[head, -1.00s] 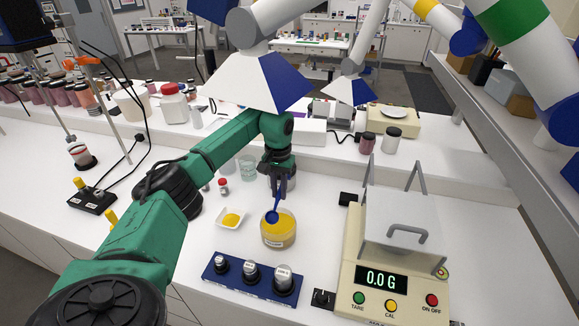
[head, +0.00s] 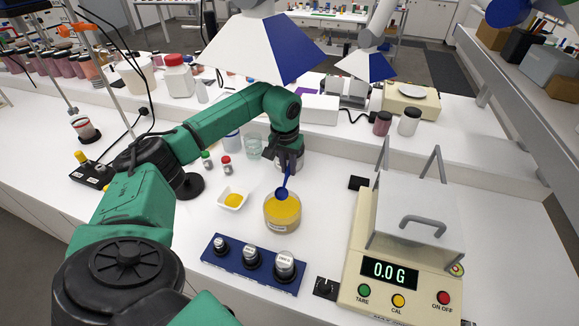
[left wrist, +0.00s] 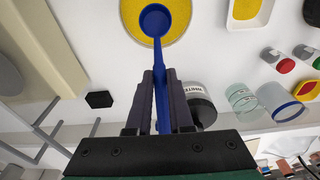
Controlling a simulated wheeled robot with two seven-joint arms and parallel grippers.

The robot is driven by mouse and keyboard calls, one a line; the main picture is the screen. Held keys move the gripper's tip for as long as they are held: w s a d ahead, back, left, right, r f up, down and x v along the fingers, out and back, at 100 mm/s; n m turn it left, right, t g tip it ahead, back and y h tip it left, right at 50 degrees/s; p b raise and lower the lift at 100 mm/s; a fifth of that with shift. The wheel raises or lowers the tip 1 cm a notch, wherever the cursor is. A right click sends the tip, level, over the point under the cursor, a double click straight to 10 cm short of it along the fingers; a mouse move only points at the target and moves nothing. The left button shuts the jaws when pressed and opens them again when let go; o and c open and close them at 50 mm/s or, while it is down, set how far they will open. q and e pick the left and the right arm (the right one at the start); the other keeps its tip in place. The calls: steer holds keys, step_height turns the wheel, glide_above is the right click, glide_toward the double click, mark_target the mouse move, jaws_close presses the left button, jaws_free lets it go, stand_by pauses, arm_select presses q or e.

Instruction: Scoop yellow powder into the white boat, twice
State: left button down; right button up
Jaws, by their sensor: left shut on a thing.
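My left gripper (head: 288,166) is shut on the handle of a blue scoop (head: 283,194), also seen in the left wrist view (left wrist: 155,22). The scoop points down, with its bowl over the mouth of the clear jar of yellow powder (head: 282,213). The bowl looks blue inside, with no powder visible; I cannot tell whether it touches the powder. The white boat (head: 221,203) stands just left of the jar with a small yellow heap (head: 234,200) in it. In the left wrist view the boat (left wrist: 262,14) is at the upper right. My right gripper is not in view.
A balance (head: 375,300) reading 0.0 G stands at the right. A blue block with several weights (head: 250,279) lies in front of the jar. A white-labelled jar (left wrist: 197,92) is behind the gripper.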

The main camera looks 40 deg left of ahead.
mark_target(284, 187)
arm_select(q)
steer(key=shift+s+d+f+t+b, duration=0.2)
steer(key=shift+s+f+t+b, duration=0.35)
steer(key=shift+b, duration=0.5)
steer(key=f+b, duration=0.1)
steer(key=f, duration=0.1)
steer(key=f+b, duration=0.1)
steer(key=shift+s+f+b, duration=0.25)
steer(key=shift+f+b, duration=0.05)
steer(key=shift+s+d+f+b, duration=0.1)
steer(key=shift+s+f+b, duration=0.05)
steer(key=shift+f+b, duration=0.3)
steer(key=shift+s+d+f+b, duration=0.15)
steer(key=shift+f+b, duration=0.15)
steer(key=shift+f, duration=0.2)
steer(key=shift+s+f, duration=0.3)
steer(key=shift+f, duration=0.05)
